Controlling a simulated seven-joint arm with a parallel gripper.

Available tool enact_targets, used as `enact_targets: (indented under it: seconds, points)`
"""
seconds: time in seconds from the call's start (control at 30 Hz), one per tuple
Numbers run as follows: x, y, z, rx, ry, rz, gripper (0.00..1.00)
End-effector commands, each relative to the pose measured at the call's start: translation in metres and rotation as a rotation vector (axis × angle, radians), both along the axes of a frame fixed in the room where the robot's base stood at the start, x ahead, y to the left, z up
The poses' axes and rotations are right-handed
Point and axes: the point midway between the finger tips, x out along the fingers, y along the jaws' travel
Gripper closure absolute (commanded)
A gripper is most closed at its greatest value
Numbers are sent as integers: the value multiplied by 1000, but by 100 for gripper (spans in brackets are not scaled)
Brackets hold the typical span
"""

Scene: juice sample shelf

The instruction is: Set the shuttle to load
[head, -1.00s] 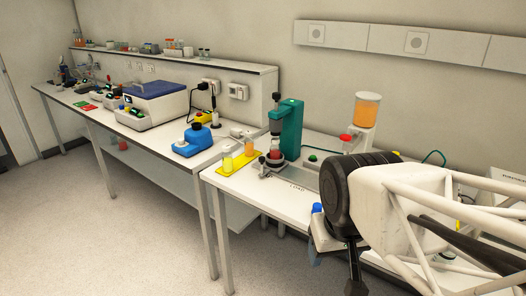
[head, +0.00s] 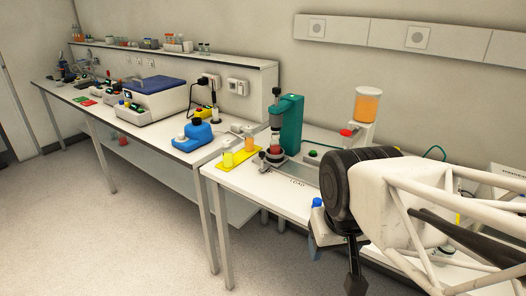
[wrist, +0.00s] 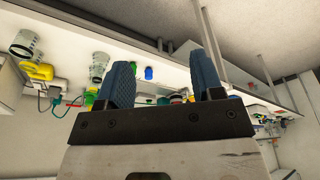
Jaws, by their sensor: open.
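The shuttle is hard to make out in the head view. A low metal slide (head: 262,166) with an upright knob stands at the foot of a teal press (head: 290,124), by a dark red jar (head: 275,153). The word LOAD is printed on the bench to its right. Which position the shuttle is in, I cannot tell. My gripper is open and empty in the wrist view (wrist: 163,82), its two blue fingers apart. In the head view my arm is at the right, well away from the press, and mostly hides the gripper.
A yellow tray (head: 223,167) with small cups is left of the press. An orange-filled hopper (head: 368,105) stands behind my arm, with a green button (head: 314,154) nearby. A blue bottle (head: 192,136) and a blue-lidded machine (head: 152,97) are farther left. Floor at front left is clear.

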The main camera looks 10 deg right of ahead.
Motion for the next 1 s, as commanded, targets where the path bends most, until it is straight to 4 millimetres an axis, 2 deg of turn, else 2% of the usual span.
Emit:
enact_targets:
  seconds: [0.27, 0.47, 1.0]
  points:
    - [7, 0, 4, -1, 3, 4, 45]
    - [31, 1, 14, -3, 14, 19, 45]
    - [147, 5, 47, -14, 63, 91, 45]
